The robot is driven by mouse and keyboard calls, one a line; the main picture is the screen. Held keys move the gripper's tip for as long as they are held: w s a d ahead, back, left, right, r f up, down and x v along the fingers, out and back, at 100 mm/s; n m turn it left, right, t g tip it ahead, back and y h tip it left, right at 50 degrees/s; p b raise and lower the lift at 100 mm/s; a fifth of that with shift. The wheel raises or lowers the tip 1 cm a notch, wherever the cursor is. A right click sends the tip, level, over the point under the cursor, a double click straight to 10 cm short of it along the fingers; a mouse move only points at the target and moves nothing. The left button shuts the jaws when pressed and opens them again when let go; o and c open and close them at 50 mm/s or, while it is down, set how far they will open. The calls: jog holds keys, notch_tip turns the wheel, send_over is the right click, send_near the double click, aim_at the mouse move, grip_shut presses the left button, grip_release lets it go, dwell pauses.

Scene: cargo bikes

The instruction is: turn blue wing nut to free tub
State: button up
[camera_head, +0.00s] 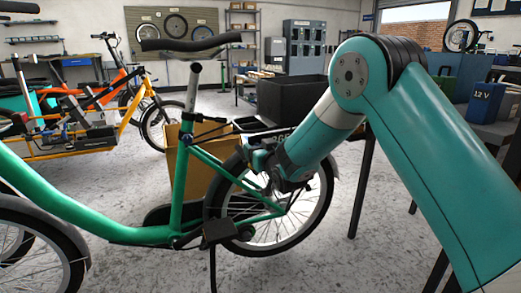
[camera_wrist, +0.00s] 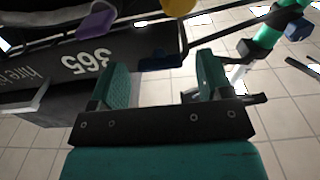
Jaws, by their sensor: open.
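A black tub with the white print "365" (camera_wrist: 55,68) fills the upper left of the wrist view, its lettering upside down. A small dark blue part (camera_wrist: 158,57), which looks like the blue wing nut, shows at the tub's edge, beyond and between my fingertips; its wings are too dark to make out. My gripper (camera_wrist: 160,72) is open, with its teal fingers apart and nothing held; I cannot tell if they touch the nut. In the head view my gripper (camera_head: 262,160) is over the rear wheel of the green bike (camera_head: 178,185), and my wrist hides the nut.
A purple part (camera_wrist: 97,20) and a yellow part (camera_wrist: 180,6) sit near the tub. A blue clamp (camera_head: 186,140) is on the bike's seat tube. A cardboard box (camera_head: 190,172) stands behind the bike. A workbench (camera_head: 490,125) is at right. Orange bikes stand back left.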

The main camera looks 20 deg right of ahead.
jog(key=shift+w, duration=0.1)
jog(key=c, duration=0.9)
jog(key=shift+r+n, duration=0.1)
jog(key=shift+n, duration=0.2)
jog(key=n+p, duration=0.9)
jog(key=n, duration=0.4)
jog(key=shift+a+r, duration=0.1)
jog(key=shift+a, duration=0.05)
jog(key=n+p, duration=0.3)
jog(key=n, duration=0.1)
jog(key=shift+f, duration=0.2)
jog(key=shift+n+p, duration=0.3)
jog(key=shift+p, duration=0.05)
